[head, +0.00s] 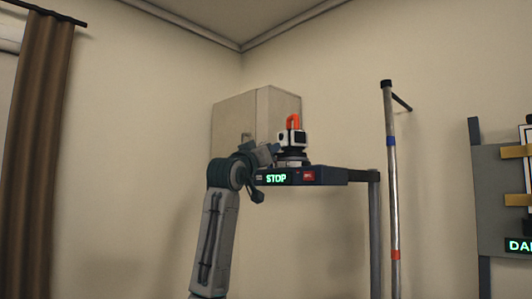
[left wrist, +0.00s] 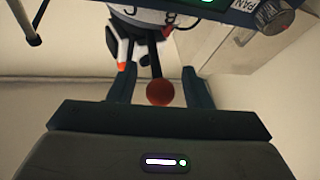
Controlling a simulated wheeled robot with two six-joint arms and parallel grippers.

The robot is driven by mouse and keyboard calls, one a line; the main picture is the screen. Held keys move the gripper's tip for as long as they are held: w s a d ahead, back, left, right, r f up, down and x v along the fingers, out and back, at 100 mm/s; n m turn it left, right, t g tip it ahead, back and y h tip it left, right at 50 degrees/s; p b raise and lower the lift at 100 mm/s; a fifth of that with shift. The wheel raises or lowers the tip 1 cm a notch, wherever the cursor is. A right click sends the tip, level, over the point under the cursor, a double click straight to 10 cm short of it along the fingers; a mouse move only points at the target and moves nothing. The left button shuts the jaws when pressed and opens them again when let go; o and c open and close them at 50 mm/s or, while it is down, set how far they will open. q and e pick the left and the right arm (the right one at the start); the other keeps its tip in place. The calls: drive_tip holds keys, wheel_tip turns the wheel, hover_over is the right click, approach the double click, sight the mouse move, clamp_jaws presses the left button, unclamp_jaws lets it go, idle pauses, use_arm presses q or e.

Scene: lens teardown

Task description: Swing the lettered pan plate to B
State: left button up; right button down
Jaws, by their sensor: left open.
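The lettered pan plate (left wrist: 150,16) shows at the top of the left wrist view as a pale curved rim with black letters, one looking like a B; most of it is cut off. A dark rod with an orange-red ball (left wrist: 159,92) at its end comes down from it. My left gripper (left wrist: 160,72) is open, with one finger on each side of the rod and ball; I cannot tell whether they touch. In the head view my left gripper (head: 262,158) is beside the pan unit (head: 292,155), partly hiding it. My right gripper is out of view.
The unit, with an orange top loop (head: 293,122), stands on a dark shelf (head: 330,176) with a green STOP display (head: 276,178). A knob marked PAN (left wrist: 273,16) is at the upper right of the wrist view. A striped pole (head: 391,190) stands to the right.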

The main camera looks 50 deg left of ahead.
use_arm(q)
drive_tip(key=b+v, duration=0.5)
drive_tip(key=v, duration=0.5)
drive_tip(key=shift+s, duration=0.15)
drive_tip(key=shift+f, duration=0.15)
